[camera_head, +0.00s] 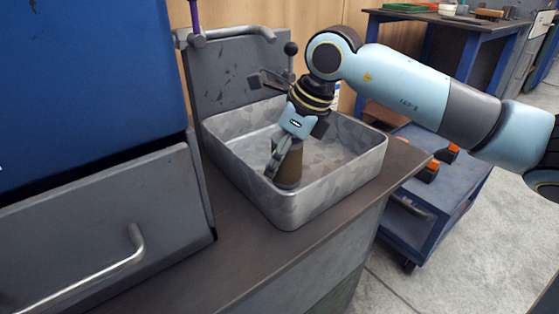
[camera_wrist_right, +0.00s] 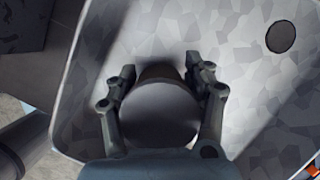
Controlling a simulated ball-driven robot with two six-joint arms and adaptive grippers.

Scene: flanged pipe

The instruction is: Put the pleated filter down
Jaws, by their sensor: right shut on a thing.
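The pleated filter (camera_head: 289,170) is a brown, roughly cylindrical piece inside the grey metal basin (camera_head: 345,185), near its front left wall. My right gripper (camera_head: 283,158) reaches down into the basin from above and is shut on the filter. In the right wrist view the filter (camera_wrist_right: 158,112) shows its round grey end between the two fingers of the gripper (camera_wrist_right: 158,85). The basin floor (camera_wrist_right: 240,50) is behind it. Whether the filter's lower end touches the floor cannot be told. My left gripper is not in view.
The basin stands on a dark bench top (camera_head: 240,250) with a grey back panel (camera_head: 235,75) behind it. A large blue cabinet (camera_head: 80,80) is at the left. A dark round hole (camera_wrist_right: 280,37) is in the basin floor. A blue cart (camera_head: 440,195) stands at the right.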

